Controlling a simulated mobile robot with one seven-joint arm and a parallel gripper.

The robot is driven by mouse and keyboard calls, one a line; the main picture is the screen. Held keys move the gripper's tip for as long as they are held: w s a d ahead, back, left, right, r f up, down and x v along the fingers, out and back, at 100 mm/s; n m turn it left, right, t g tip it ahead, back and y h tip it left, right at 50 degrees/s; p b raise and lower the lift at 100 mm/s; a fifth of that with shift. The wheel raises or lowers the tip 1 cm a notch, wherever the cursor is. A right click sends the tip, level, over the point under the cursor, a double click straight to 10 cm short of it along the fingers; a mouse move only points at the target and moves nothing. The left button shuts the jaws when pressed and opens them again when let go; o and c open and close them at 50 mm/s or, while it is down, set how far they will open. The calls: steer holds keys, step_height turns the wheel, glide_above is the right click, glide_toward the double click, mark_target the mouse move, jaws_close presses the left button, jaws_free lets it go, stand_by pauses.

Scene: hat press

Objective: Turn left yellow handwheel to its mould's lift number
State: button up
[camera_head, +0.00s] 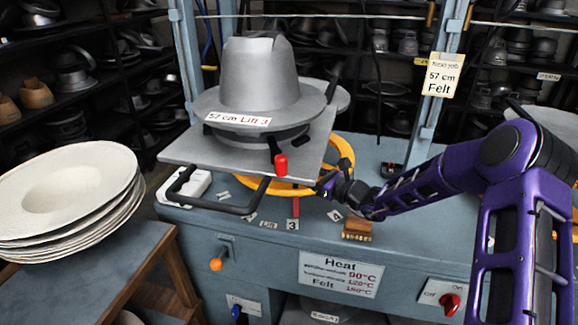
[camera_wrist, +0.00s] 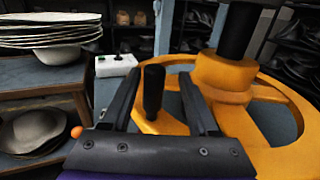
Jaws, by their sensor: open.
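The yellow handwheel (camera_head: 346,152) lies flat on the blue press table, partly hidden under the mould's plate. In the wrist view its yellow hub (camera_wrist: 225,75) surrounds a dark shaft. The grey hat mould (camera_head: 262,80) above it carries a label (camera_head: 238,119) reading "57 cm Lift 3". A red pointer (camera_head: 296,207) stands at the wheel's front, by a plate (camera_head: 292,225) marked 3. My gripper (camera_head: 328,183) is at the wheel's front right. In the wrist view my open gripper (camera_wrist: 160,76) has the wheel's upright black knob (camera_wrist: 153,92) between its fingers; I cannot tell whether they touch it.
The mould's plate (camera_head: 205,149) and its black handle (camera_head: 225,206) with a red-tipped lever (camera_head: 281,164) overhang the wheel. A wooden brush (camera_head: 357,231) lies right of the number plates. A stack of pale felt hats (camera_head: 68,195) stands at left. A tag (camera_head: 442,75) hangs on the right post.

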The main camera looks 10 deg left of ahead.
steer(key=v, duration=1.3)
steer(key=shift+d, duration=0.2)
steer(key=shift+s, duration=0.15)
